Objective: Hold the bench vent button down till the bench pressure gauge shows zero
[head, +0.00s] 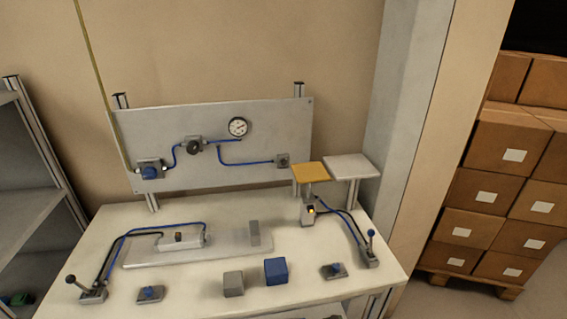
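A round white pressure gauge (238,127) with a dark rim sits on the upright grey panel (225,172) at the back of the bench. A red mark shows on its face, but the needle reading is too small to tell. A blue button or knob (150,172) is on a grey block at the panel's left end. I cannot tell which is the vent button. Neither gripper is in view.
The white bench (200,306) holds a left lever (72,281), a right lever (370,236), a cylinder unit (182,242), a grey cube (233,284) and a blue cube (276,271). A yellow plate (310,172) stands beside a pale plate (352,167). Boxes (505,190) stand right.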

